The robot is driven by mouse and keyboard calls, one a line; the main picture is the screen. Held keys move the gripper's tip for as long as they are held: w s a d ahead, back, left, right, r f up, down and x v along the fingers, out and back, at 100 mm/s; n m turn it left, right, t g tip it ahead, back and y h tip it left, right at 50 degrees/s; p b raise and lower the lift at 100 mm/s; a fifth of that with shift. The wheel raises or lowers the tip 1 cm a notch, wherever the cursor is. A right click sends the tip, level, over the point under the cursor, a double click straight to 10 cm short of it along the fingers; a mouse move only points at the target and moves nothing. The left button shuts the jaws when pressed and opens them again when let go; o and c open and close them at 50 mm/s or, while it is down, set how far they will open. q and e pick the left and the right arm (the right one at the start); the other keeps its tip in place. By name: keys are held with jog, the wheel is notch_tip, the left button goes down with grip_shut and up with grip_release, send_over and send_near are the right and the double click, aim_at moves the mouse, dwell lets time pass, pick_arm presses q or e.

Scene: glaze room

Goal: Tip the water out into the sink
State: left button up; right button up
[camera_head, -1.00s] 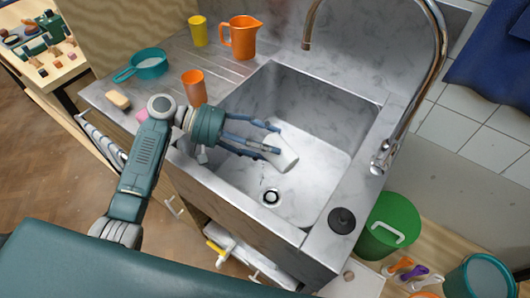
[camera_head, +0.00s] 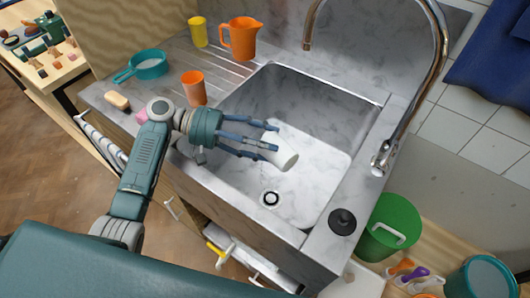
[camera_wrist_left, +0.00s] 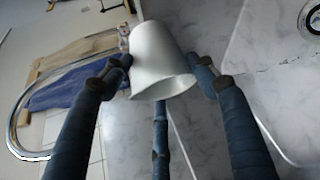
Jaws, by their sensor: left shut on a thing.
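My left gripper (camera_head: 268,145) reaches over the sink (camera_head: 325,165) from the left. It is shut on a white cup (camera_head: 284,153), which is tilted strongly on its side above the basin. In the left wrist view the cup (camera_wrist_left: 158,62) sits between the fingers of the gripper (camera_wrist_left: 165,70). I cannot see any water in the cup or falling from it. The drain (camera_head: 270,199) shows in the basin floor below the cup. My right gripper is not in view.
A chrome tap (camera_head: 440,60) arches over the basin's right side. An orange jug (camera_head: 241,40), a yellow cup (camera_head: 198,31), an orange cup (camera_head: 194,88) and a teal pan (camera_head: 148,64) stand on the drainboard. A black stopper (camera_head: 342,221) sits on the front right rim.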

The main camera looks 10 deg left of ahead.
pick_arm(q)
jog(key=shift+w+a+h, duration=0.1)
jog(key=shift+a+h, duration=0.05)
jog(key=shift+h, duration=0.15)
